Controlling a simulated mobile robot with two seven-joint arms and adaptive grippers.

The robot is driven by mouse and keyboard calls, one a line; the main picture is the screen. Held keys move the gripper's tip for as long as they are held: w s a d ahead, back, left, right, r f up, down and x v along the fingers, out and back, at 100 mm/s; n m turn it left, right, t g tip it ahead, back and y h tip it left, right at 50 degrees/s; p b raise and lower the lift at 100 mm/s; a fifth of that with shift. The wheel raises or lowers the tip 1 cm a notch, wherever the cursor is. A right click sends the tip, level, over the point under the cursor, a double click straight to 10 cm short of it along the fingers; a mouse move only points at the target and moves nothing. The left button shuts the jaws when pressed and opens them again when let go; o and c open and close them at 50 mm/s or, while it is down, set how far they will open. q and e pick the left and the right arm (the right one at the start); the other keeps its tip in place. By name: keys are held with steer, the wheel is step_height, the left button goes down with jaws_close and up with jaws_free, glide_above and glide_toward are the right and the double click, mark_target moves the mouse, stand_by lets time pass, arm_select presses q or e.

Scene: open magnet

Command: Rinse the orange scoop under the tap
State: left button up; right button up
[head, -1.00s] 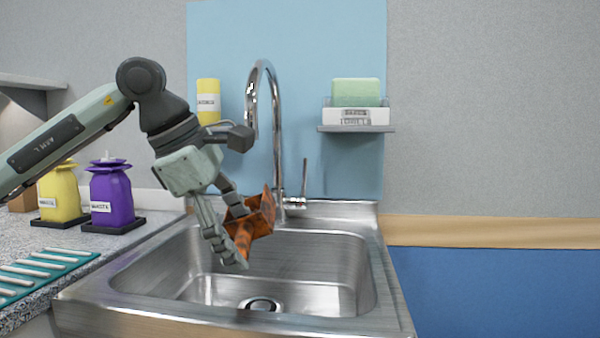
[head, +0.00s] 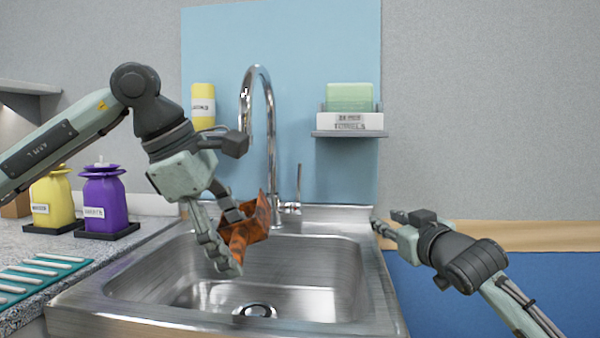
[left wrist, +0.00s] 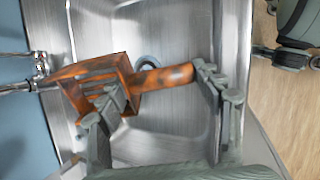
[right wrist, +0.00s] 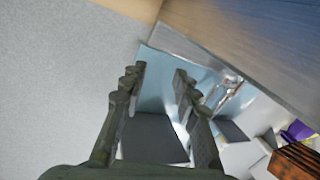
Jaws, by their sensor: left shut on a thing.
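The orange scoop (head: 262,216) has dark stains. My left gripper (head: 226,238) is shut on it and holds it tilted above the sink basin, in front of the tap's base. In the left wrist view the scoop's box (left wrist: 72,90) lies left and its handle (left wrist: 165,77) reaches between the fingers. The chrome tap (head: 270,150) arches up behind the scoop; no water shows. Its upright lever (head: 299,186) stands right of the spout. My right gripper (head: 388,224) is at the sink's back right corner, right of the lever. The right wrist view shows its fingers (right wrist: 158,80) apart and empty.
The steel sink (head: 385,290) has a dark drain (head: 255,310). Purple (head: 103,200) and yellow (head: 52,200) bottles stand on the left counter. A wall shelf (head: 348,134) with a green sponge (head: 349,96) is above my right gripper.

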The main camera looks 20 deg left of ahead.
mark_target(300, 172)
steer(key=s+a+r+g+y, duration=0.35)
steer(key=a+r, duration=0.45)
steer(key=a, duration=0.4)
steer(key=shift+t, duration=0.35)
steer(key=x, duration=1.1)
steer(key=shift+w+a+r, duration=0.15)
steer(key=shift+a+r, duration=0.2)
steer(key=shift+a, duration=0.05)
jaws_close()
